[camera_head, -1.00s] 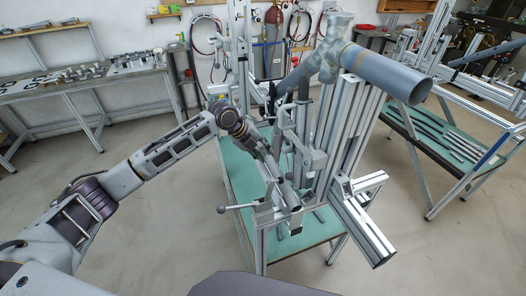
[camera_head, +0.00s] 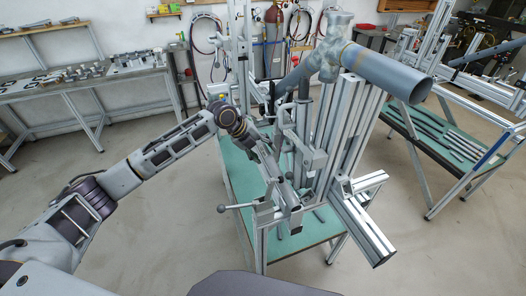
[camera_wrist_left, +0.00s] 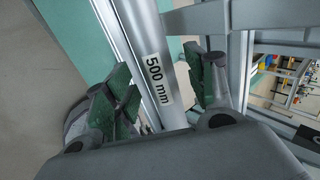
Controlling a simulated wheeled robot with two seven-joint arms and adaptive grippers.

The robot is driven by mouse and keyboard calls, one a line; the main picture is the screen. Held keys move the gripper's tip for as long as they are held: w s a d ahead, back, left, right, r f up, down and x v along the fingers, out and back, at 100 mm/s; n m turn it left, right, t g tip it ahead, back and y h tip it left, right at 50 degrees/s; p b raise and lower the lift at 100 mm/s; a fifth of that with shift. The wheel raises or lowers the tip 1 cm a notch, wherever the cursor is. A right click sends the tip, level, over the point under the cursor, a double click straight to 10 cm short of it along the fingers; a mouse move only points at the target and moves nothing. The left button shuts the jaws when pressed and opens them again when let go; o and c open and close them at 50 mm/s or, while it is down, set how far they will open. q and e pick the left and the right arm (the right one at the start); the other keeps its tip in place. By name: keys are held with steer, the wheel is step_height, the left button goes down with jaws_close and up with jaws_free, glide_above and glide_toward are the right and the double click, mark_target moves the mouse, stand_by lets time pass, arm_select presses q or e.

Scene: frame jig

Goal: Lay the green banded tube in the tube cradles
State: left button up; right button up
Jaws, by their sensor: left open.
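A silver-grey tube (camera_wrist_left: 145,50) with a white "500 mm" label runs between the fingers of my left gripper (camera_wrist_left: 160,90) in the left wrist view. The fingers have green pads and stand apart, one on each side of the tube. In the head view my left gripper (camera_head: 268,158) is over the near side of the frame jig, at the tube (camera_head: 285,188), which slopes toward the viewer. No green band shows on the visible part of the tube. The cradles under it are hard to make out. My right gripper is not in view.
The jig's upright aluminium profiles (camera_head: 338,135) stand close to the right of my left gripper. A large grey pipe (camera_head: 385,75) juts out above. A clamp handle (camera_head: 222,208) sticks out at left. Green table top (camera_head: 238,172) shows around the jig. Floor on the left is clear.

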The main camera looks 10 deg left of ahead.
arm_select(q)
steer(key=v, duration=1.1)
steer(key=shift+r, duration=0.25)
steer(key=shift+a, duration=0.15)
